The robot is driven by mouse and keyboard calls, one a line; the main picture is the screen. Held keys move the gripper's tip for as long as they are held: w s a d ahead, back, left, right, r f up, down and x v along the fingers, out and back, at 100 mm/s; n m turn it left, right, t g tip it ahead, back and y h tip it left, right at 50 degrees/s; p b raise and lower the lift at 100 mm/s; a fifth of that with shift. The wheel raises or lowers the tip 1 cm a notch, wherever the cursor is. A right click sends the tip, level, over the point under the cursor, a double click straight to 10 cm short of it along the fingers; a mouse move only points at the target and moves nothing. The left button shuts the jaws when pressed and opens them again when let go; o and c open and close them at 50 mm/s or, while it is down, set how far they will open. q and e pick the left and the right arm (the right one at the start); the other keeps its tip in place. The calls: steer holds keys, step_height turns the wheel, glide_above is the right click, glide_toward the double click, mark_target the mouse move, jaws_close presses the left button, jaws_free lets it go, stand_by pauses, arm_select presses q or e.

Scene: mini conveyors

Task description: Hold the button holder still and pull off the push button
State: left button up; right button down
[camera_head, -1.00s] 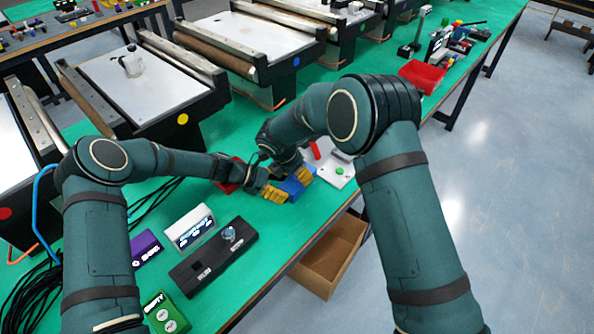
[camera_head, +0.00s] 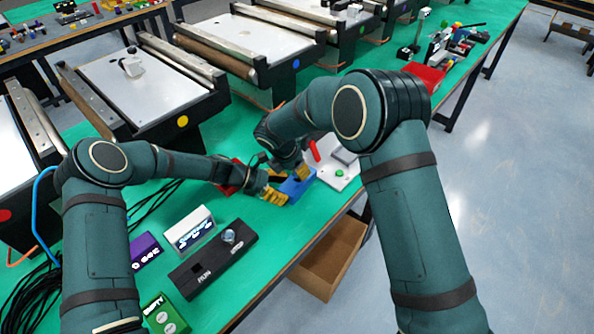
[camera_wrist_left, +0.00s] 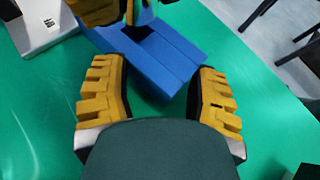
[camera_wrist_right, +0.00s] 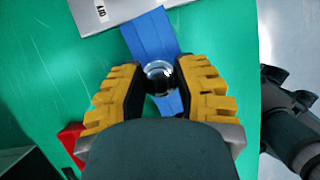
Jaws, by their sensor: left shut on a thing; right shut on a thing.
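The blue button holder (camera_head: 292,189) lies on the green table; it also shows in the left wrist view (camera_wrist_left: 172,62) and in the right wrist view (camera_wrist_right: 150,36). My left gripper (camera_head: 275,194) is shut on the near end of the holder, one yellow finger on each side. My right gripper (camera_head: 303,172) is over the holder's other end, its fingers closed on the round, shiny push button (camera_wrist_right: 160,74). In the head view my right gripper hides the button. I cannot tell whether the button is still seated in the holder.
A white plate (camera_head: 350,172) with a green button lies just right of the holder. A red part (camera_head: 229,190) is behind my left wrist. A black box (camera_head: 212,262) and small labelled boxes lie nearer on the table. A cardboard box (camera_head: 325,262) is below the table edge.

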arm_select(q)
steer(key=shift+d, duration=0.1)
arm_select(e)
steer(key=shift+r, duration=1.6)
arm_select(q)
steer(key=o, duration=0.9)
arm_select(e)
steer(key=shift+d, duration=0.1)
arm_select(q)
steer(key=v, duration=1.2)
steer(key=shift+r, duration=0.1)
